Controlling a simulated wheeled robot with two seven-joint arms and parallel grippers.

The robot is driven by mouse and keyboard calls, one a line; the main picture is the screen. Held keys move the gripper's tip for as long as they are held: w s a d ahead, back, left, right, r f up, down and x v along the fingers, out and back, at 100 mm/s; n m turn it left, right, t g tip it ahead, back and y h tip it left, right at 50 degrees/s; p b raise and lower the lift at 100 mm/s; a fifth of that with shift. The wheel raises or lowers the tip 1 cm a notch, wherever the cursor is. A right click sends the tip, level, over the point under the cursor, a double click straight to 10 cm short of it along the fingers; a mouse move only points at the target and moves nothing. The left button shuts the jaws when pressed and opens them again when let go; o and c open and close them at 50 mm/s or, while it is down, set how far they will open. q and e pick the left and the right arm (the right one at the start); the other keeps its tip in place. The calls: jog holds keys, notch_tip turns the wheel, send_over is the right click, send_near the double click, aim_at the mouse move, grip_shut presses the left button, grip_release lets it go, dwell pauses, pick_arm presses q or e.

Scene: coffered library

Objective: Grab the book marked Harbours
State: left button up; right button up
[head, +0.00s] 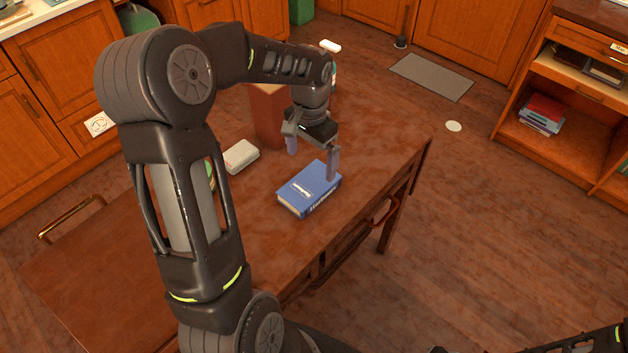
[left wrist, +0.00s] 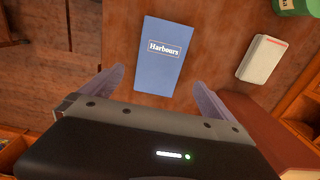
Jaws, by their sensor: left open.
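The blue book marked Harbours (head: 308,191) lies flat on the wooden table (head: 95,275), its spine lettering facing the front right. In the left wrist view the book (left wrist: 160,65) lies cover up, its title readable, just beyond the fingertips. My left gripper (head: 312,162) is open and empty. It hangs over the far side of the book, with one finger overlapping the book's right end in the head view. In the left wrist view the open fingers (left wrist: 158,88) point towards the book's near end. My right gripper cannot be made out.
A white box-like item (head: 241,156) lies on the table left of the book; it also shows in the left wrist view (left wrist: 262,60). A reddish-brown block (head: 270,117) stands behind the gripper. A green round object (left wrist: 297,5) is partly seen. The table's right part is clear.

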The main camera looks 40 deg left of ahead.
aim_at(310, 184)
pick_arm(q)
jog(key=shift+s+r, duration=0.1)
jog(key=shift+s, duration=0.05)
jog(key=shift+f, duration=1.35)
jog(key=shift+s+f+p, duration=0.15)
jog(key=shift+f+p, duration=0.05)
jog(key=shift+f, duration=1.15)
jog(key=shift+s+f+p, duration=0.1)
jog(key=shift+f+p, duration=0.1)
jog(key=shift+f, duration=1.1)
jog(key=c, duration=1.6)
